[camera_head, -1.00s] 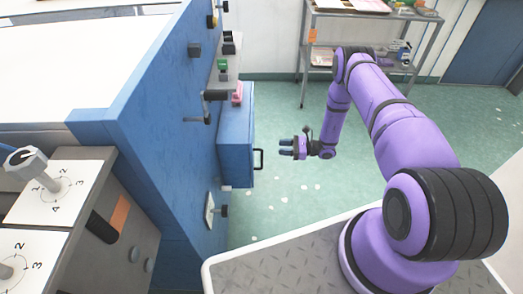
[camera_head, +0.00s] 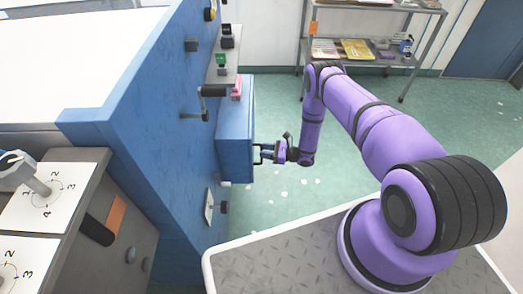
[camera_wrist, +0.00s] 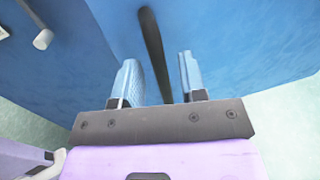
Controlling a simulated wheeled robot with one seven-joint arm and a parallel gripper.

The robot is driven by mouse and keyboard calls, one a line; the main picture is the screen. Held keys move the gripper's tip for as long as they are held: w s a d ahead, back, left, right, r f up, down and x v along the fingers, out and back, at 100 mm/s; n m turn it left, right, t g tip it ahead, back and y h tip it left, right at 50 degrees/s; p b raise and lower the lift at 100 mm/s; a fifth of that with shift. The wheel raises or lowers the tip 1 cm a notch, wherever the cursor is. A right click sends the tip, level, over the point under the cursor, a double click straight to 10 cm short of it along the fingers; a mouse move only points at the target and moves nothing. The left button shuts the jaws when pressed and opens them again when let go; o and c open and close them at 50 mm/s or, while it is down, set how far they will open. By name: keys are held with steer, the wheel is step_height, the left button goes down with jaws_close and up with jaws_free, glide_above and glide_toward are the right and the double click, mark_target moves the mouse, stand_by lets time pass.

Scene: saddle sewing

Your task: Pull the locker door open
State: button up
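The locker is a blue box (camera_head: 234,135) fixed to the side of the large blue cabinet, and its door looks closed. A dark bar handle (camera_wrist: 152,40) stands on the blue door face (camera_wrist: 240,40). My gripper (camera_head: 268,151) is at the handle in the head view. In the wrist view my gripper (camera_wrist: 160,78) has its two pale blue fingers apart, with the dark handle running between them. Gaps show between the handle and the fingers.
The blue cabinet side (camera_head: 165,110) carries several knobs, a lever (camera_head: 205,100) and a small shelf (camera_head: 224,65). A metal rack (camera_head: 390,50) with items stands at the back. Green floor (camera_head: 300,205) is clear to the right of the locker.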

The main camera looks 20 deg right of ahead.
steer(key=shift+x, duration=0.9)
jaws_close()
